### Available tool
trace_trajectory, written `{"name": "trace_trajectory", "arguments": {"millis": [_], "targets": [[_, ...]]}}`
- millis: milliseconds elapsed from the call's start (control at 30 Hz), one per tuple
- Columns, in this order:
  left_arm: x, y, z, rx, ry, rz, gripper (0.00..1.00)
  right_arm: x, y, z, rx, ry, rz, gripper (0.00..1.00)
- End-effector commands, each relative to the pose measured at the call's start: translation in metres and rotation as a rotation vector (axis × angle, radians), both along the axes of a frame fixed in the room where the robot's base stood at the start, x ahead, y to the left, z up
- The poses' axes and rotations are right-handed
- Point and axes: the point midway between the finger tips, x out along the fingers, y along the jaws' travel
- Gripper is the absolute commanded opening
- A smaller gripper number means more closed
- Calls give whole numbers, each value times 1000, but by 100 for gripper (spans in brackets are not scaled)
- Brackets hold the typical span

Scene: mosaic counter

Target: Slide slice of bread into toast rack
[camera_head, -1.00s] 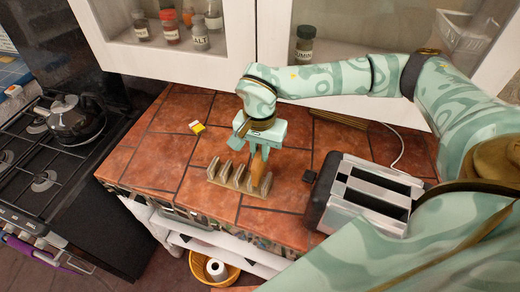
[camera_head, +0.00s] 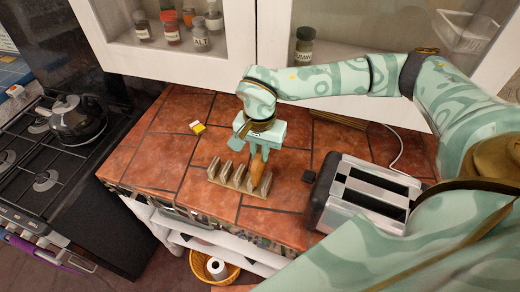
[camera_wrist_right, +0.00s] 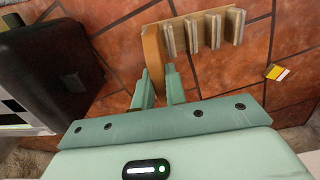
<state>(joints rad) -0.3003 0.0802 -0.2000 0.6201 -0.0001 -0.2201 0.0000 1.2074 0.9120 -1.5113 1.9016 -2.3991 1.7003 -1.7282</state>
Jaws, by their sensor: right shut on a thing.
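The wooden toast rack (camera_head: 236,187) stands on the tiled counter, its row of upright dividers running left to right. It also shows at the top of the right wrist view (camera_wrist_right: 236,25). The brown slice of bread (camera_head: 259,178) is upright on edge at the rack's right end, close beside the end divider; it shows edge-on in the right wrist view (camera_wrist_right: 154,48). My right gripper (camera_head: 259,151) points down from above, shut on the slice. I cannot tell whether the slice's lower edge rests on the rack's base. My left gripper is not in view.
A small yellow and white box (camera_head: 198,128) lies behind left. The stove with a kettle (camera_head: 73,120) is further left. Bare tiles surround the rack.

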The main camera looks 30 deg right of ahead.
Motion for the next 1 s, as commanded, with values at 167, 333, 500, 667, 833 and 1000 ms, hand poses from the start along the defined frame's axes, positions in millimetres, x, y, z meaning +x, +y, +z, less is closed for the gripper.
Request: {"name": "trace_trajectory", "arguments": {"millis": [167,333,500,667,833,1000], "targets": [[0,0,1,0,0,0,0,0,0,0,0,0,0,5],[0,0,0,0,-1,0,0,0,0,-1,0,0,0,5],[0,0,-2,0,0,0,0,0,0,-4,-1,1,0,5],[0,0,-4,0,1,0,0,0,0,-9,-1,1,0,5],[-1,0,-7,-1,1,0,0,0,0,-14,-1,1,0,5],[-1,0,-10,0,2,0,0,0,0,-20,-1,2,0,5]]}}
